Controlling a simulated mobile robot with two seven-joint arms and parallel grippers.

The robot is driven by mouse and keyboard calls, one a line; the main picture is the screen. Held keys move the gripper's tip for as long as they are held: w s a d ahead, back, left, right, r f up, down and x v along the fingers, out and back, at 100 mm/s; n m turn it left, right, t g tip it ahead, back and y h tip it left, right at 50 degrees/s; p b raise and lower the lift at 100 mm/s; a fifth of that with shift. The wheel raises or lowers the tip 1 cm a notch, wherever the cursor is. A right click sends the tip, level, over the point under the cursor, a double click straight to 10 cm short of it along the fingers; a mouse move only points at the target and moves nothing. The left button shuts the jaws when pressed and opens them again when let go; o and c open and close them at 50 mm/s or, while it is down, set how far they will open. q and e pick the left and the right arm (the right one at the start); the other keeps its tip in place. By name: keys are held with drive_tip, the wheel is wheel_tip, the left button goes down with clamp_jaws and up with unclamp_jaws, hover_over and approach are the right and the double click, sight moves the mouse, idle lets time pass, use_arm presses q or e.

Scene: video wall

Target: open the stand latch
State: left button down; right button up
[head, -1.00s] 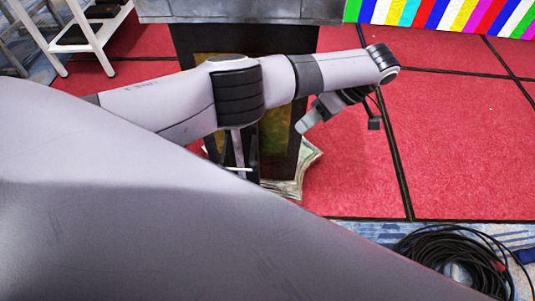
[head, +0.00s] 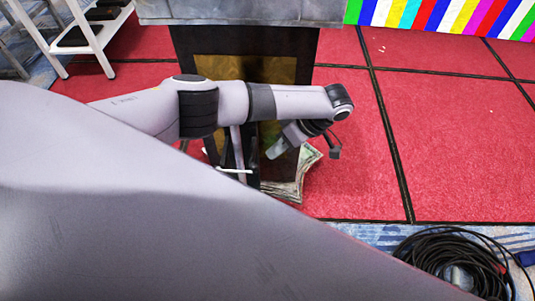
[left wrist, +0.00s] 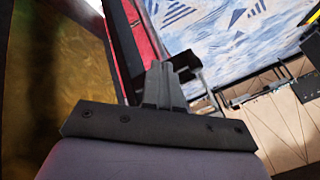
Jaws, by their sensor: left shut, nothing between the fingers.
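A dark stand (head: 302,45) with a brown-gold panel (head: 225,68) and a grey top stands behind my left arm. The panel fills the left side of the left wrist view (left wrist: 55,70). My left gripper (head: 276,150) is shut and empty, in front of the stand's lower part. In the left wrist view its fingertips (left wrist: 163,68) meet, close to a small dark grey bracket-like piece (left wrist: 186,62). I cannot tell whether that piece is the latch, or whether the fingers touch it. My arm hides part of the stand. My right gripper is not in view.
Paper resembling banknotes (head: 305,170) lies at the stand's foot. A black cable coil (head: 450,262) lies at the lower right on blue carpet. A white step rack (head: 85,35) stands at the upper left. Red floor tiles (head: 460,150) on the right are mostly clear.

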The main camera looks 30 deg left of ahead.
use_arm(q)
drive_tip(key=shift+s+a+p, duration=0.25)
drive_tip(key=shift+s, duration=0.55)
drive_tip(key=shift+s+a+p, duration=0.2)
drive_tip(key=shift+s+a, duration=0.05)
drive_tip(key=shift+s, duration=0.5)
